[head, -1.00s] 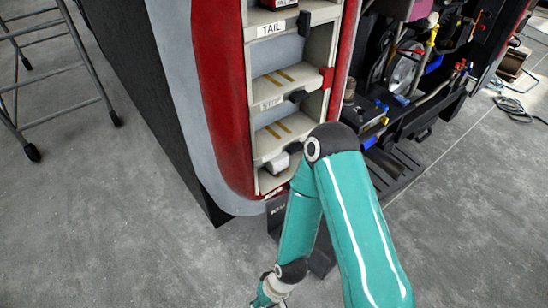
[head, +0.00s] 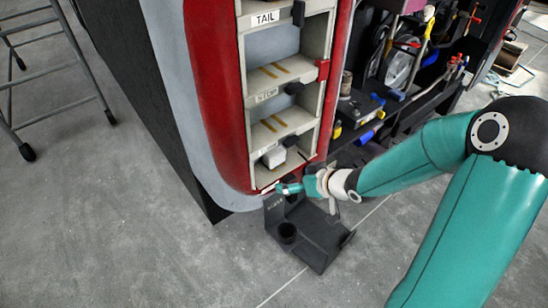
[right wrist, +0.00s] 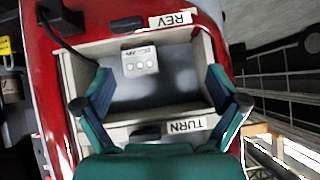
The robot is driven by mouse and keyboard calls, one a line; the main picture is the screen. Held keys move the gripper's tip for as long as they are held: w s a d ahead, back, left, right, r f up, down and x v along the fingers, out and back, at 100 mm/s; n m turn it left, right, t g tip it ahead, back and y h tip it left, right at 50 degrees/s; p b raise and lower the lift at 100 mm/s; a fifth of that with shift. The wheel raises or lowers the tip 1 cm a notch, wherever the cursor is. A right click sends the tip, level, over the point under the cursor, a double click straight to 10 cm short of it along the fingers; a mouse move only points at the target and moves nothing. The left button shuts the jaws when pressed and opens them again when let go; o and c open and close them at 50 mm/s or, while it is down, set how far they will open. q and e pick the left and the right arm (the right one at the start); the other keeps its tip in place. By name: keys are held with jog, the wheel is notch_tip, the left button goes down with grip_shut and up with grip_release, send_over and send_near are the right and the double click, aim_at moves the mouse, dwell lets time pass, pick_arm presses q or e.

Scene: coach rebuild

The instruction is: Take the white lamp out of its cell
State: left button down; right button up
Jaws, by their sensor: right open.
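The white lamp (head: 274,157) is a small pale block in the lowest cell (head: 262,177) of the rack in the head view. In the right wrist view, a pale box with round marks on its face (right wrist: 140,62) lies in the cell between the upside-down REV (right wrist: 170,19) and TURN (right wrist: 187,125) labels. My right gripper (head: 284,188) is at the rack's lower end in the head view, close to that cell. In the right wrist view it is open (right wrist: 160,80), its fingers apart with nothing between the tips. My left gripper is not in view.
A red clip (head: 322,68) sits on the rack's right edge. Cables and fittings (head: 400,65) crowd the bay at right.

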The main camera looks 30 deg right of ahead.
jog(key=d+r+t, duration=0.1)
jog(key=d+r, duration=0.2)
jog(key=r, duration=0.1)
jog(key=h+b, duration=0.1)
jog(key=b, duration=0.1)
send_near(278, 158)
jog(key=shift+n, duration=0.4)
jog(key=x, duration=0.5)
jog(key=shift+w+f, duration=0.2)
jog(key=shift+f, duration=0.2)
jog(key=shift+x, duration=3)
jog(key=c, duration=1.3)
jog(key=shift+r, duration=0.1)
